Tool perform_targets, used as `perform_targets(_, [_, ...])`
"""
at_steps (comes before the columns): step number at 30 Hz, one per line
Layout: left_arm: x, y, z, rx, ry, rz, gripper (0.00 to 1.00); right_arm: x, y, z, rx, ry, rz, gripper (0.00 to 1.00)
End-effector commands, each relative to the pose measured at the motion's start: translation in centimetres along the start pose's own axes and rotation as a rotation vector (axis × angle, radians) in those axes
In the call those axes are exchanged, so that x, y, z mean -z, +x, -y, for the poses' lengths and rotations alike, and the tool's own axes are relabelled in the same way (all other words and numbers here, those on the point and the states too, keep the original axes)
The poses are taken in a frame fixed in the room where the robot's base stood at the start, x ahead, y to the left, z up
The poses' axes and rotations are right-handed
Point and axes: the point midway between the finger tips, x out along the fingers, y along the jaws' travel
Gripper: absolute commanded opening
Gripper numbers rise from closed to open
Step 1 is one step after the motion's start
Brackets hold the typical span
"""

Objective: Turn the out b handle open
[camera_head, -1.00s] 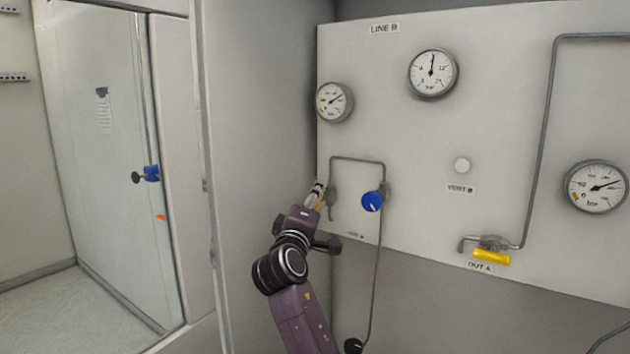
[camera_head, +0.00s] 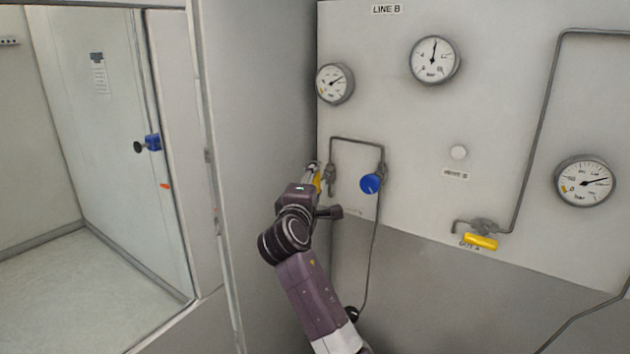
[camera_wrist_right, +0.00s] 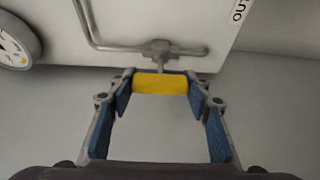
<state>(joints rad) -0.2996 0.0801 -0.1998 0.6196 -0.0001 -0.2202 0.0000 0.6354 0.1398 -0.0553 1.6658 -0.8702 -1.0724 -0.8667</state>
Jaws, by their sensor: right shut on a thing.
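The out b handle is a short yellow bar (camera_wrist_right: 160,83) on a valve with grey pipe at the left edge of the panel. In the right wrist view it lies level across the picture, between my right gripper's fingertips (camera_wrist_right: 162,86). The fingers have blue pads and are closed on its two ends. In the head view my right gripper (camera_head: 314,176) is at the panel's left edge, with a sliver of the yellow handle (camera_head: 318,183) showing beside it. Only "OUT" of the label (camera_wrist_right: 239,11) is in the wrist picture. My left gripper is out of view.
The panel (camera_head: 410,120) carries several gauges, a blue knob (camera_head: 371,183) just right of my gripper, and another yellow handle (camera_head: 481,242) marked OUT A. A grey wall (camera_head: 262,120) stands close on the left.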

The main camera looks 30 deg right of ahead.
Motion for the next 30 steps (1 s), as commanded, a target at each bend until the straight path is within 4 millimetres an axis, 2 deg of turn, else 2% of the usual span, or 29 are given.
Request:
perform_targets(4, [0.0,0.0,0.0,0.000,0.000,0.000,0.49,0.1,0.0,0.2,0.004,-0.005,-0.002,0.21])
perform_targets(5, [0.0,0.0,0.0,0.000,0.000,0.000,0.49,0.1,0.0,0.2,0.004,-0.004,-0.001,0.49])
perform_targets(6, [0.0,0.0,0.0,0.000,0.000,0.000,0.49,0.1,0.0,0.2,0.004,-0.004,-0.001,0.53])
perform_targets(17, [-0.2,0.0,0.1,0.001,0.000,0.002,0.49,0.1,-0.4,0.1,0.001,-0.001,-0.001,0.54])
perform_targets(20, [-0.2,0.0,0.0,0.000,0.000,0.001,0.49,0.1,-1.6,0.1,0.001,-0.001,-0.002,0.54])
perform_targets(30, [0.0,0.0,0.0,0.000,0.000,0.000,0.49,0.2,-8.7,0.2,0.003,0.000,-0.004,0.54])
